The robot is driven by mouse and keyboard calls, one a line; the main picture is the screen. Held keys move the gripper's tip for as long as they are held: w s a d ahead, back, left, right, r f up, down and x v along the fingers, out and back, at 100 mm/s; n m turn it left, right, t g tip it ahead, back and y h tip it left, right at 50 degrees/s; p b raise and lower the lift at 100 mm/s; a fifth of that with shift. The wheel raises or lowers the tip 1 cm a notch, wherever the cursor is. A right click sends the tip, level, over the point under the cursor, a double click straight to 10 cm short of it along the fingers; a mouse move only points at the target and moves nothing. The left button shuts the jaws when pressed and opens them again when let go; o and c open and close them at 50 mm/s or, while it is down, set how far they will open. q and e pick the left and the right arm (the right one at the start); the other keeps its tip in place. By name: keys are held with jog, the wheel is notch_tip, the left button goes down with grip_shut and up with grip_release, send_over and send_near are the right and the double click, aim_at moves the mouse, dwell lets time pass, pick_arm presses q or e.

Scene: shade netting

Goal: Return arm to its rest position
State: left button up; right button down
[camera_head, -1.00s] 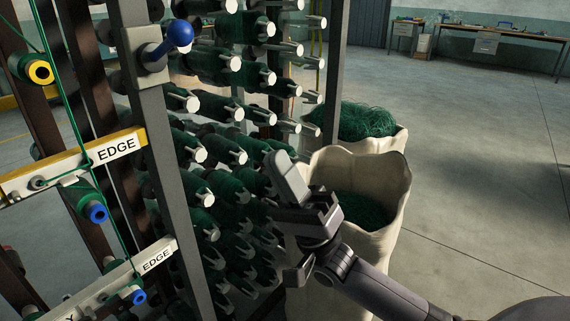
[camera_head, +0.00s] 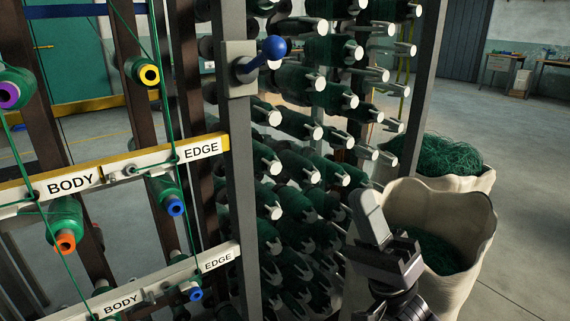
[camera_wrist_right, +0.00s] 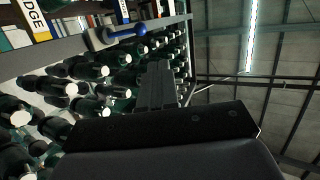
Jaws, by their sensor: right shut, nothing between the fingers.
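My right gripper (camera_head: 368,213) is at the lower right of the head view, with its fingers together and pointing up. Nothing shows between them. It is in front of the near cream sack (camera_head: 470,210) and hides part of its left side. In the right wrist view the shut fingers (camera_wrist_right: 158,85) point toward the spool rack and the ceiling. My left gripper is in neither view.
A rack of green spools (camera_head: 300,170) stands left of the gripper. A post carries a blue-knobbed lever (camera_head: 274,47). Labelled rails (camera_head: 110,172) with coloured-core spools are at left. A second sack (camera_head: 482,182) holds green netting. Open floor (camera_head: 525,220) lies to the right.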

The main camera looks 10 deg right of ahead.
notch_tip(320, 180, down, 18)
jog(key=w+a+m+h, duration=0.1)
jog(key=w+a+h, duration=0.15)
jog(key=h, duration=1.15)
jog(key=s+d+f+n+g+h, duration=0.1)
jog(key=s+f+n+g+h, duration=0.2)
jog(key=s+f+g, duration=0.5)
jog(key=s+d+f+n+g+h, duration=0.1)
jog(key=s+f+n+g+h, duration=0.25)
jog(key=f, duration=0.85)
notch_tip(320, 180, up, 11)
jog(key=s+d+t+p, duration=0.1)
jog(key=s+p, duration=0.1)
jog(key=p, duration=1.2)
jog(key=shift+s+n+p, duration=0.35)
jog(key=shift+n+p, duration=0.05)
jog(key=shift+n, duration=0.05)
jog(key=shift+w+a, duration=0.1)
